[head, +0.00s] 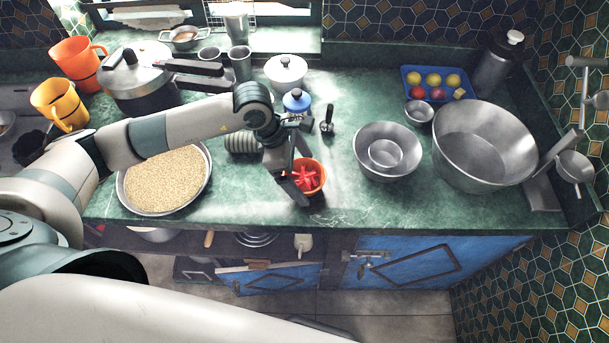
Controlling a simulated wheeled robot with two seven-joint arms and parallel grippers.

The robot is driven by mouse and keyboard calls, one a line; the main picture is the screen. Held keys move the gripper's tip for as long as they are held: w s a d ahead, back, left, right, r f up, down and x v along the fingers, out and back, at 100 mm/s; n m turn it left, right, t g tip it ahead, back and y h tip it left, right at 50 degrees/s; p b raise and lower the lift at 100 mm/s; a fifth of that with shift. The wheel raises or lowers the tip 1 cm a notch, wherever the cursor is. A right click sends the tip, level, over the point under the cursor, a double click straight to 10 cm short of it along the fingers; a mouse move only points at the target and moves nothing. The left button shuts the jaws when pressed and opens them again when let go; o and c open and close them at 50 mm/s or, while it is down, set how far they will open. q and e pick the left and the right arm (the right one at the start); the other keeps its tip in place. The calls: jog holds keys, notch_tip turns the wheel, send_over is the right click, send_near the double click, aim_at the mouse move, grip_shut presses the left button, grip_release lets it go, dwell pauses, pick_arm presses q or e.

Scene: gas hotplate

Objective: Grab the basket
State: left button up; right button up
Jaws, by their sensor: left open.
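A blue basket (412,88) holding several yellow and red fruits sits at the back right of the green counter. A wire rack (243,10), which may also be a basket, stands on the window ledge at the top. My left gripper (299,160) is open over the middle of the counter, by an orange bowl (318,180) of red pieces. It partly hides this bowl; I cannot tell whether they touch. The blue basket is well to its right and farther back, apart from it. My right gripper is not in view.
A large metal basin (485,140), a metal bowl (366,155) and a small bowl (419,111) stand in front of the blue basket. A steel flask (493,65) stands right of it. A grain tray (160,182) is at left.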

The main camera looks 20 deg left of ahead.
pick_arm(q)
jog(key=shift+d+f, duration=0.25)
jog(key=shift+f, duration=0.45)
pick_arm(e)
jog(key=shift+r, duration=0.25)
pick_arm(q)
jog(key=c, duration=1)
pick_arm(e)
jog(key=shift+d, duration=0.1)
pick_arm(q)
jog(key=shift+r, duration=0.15)
jog(key=shift+c, duration=0.2)
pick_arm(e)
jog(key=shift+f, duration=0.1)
